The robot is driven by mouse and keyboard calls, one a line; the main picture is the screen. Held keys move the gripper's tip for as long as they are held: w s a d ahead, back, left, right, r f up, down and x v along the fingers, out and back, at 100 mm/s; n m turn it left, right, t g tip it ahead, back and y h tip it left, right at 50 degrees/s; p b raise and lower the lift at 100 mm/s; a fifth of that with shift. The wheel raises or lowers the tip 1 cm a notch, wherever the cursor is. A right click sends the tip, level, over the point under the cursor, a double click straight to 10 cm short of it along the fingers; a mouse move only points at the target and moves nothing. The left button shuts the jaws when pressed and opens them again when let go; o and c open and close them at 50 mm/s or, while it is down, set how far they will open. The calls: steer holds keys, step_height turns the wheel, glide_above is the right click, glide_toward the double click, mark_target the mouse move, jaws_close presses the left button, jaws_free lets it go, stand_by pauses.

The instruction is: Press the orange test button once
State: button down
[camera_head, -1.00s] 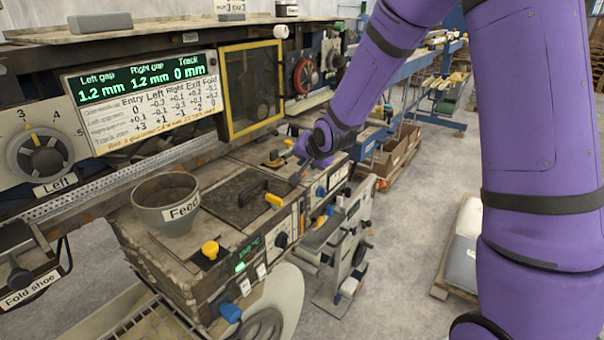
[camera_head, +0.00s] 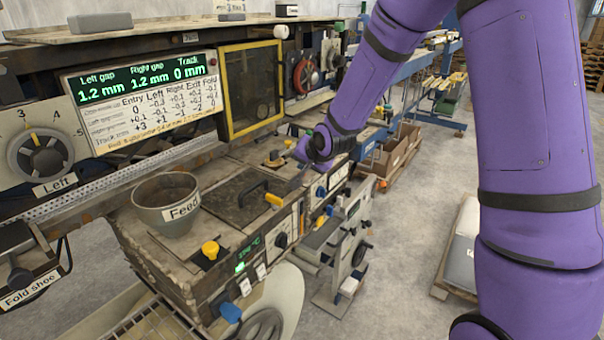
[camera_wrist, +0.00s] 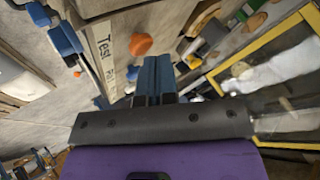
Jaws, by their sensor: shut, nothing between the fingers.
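The orange test button (camera_wrist: 140,44) shows in the wrist view, a rounded orange cap on a worn grey panel. A white label reading "Test" (camera_wrist: 106,50) lies just left of it. My gripper (camera_wrist: 153,62) has its two blue-tipped fingers together and empty. Its tips appear just below and right of the button in the wrist view, and I cannot tell whether they touch it. In the head view my gripper (camera_head: 305,165) is small and partly hidden by my purple wrist, over the far part of the machine top. The button cannot be made out there.
A grey Feed pot (camera_head: 165,205), a yellow knob (camera_head: 210,250) and a black handle (camera_head: 253,192) stand on the nearer machine top. A yellow-framed window (camera_head: 251,88) rises behind. Open floor (camera_head: 415,210) lies to the right.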

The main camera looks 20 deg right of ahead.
steer(key=shift+f, duration=0.45)
stand_by(0.5)
steer(key=shift+r, duration=0.95)
steer(key=shift+r, duration=0.1)
steer(key=shift+r, duration=2.45)
